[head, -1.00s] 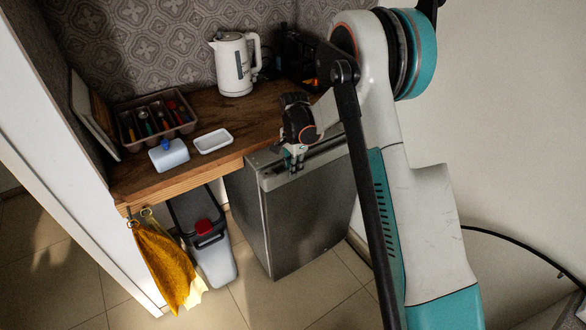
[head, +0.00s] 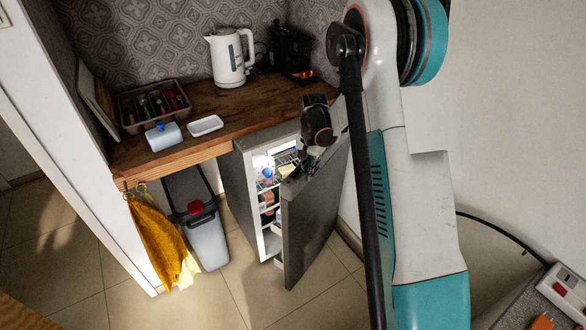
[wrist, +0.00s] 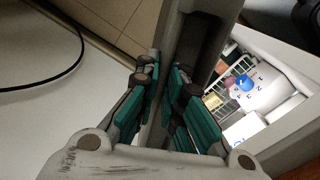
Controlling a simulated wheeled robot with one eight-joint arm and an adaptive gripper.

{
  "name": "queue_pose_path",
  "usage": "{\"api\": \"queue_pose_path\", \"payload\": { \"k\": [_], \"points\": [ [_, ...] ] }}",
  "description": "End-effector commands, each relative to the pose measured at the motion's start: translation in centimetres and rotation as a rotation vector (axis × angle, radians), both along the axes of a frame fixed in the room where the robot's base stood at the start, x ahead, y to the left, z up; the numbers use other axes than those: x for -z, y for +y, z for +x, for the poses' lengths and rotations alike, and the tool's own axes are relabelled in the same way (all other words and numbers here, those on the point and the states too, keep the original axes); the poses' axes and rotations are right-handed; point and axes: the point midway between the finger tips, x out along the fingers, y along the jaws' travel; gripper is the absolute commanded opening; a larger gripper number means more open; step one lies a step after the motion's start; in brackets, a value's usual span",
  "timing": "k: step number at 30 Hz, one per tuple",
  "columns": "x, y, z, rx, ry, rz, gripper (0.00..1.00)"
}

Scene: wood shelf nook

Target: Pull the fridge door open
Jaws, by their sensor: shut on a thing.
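The small grey fridge (head: 232,180) stands under the wooden counter. Its door (head: 316,215) is partly open, swung out toward the front right, and the lit inside with shelves and items shows in the gap. My gripper (head: 304,166) is at the top edge of the door in the head view. In the wrist view my gripper (wrist: 161,100) has its teal fingers on both sides of the door's edge (wrist: 172,45), shut on it. The lit fridge inside (wrist: 250,90) shows at the right there. The exact grip point is partly hidden by the fingers.
The counter (head: 240,106) holds a white kettle (head: 231,57), a cutlery tray (head: 136,121), a small white dish (head: 205,125) and a dark coffee machine (head: 290,55). A bin (head: 207,240) and hanging yellow cloths (head: 160,245) are left of the fridge. Tiled floor in front is clear.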

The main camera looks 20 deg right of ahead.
Motion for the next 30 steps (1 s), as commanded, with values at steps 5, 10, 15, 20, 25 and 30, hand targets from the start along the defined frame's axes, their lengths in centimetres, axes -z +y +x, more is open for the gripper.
{"api": "queue_pose_path", "payload": {
  "k": [5,10,15,20,25,30],
  "points": [
    [0.0,-2.4,-2.6,-0.079,0.000,0.000,0.00],
    [0.0,-4.6,-4.8,-0.162,0.000,0.000,0.00],
    [0.0,-6.8,-6.9,-0.246,0.000,0.000,0.00],
    [0.0,-9.1,-8.6,-0.326,0.000,0.000,0.00],
    [0.0,-11.6,-10.3,-0.411,0.000,0.000,0.00],
    [0.0,-14.3,-11.8,-0.496,-0.001,-0.001,0.00]
  ]
}}
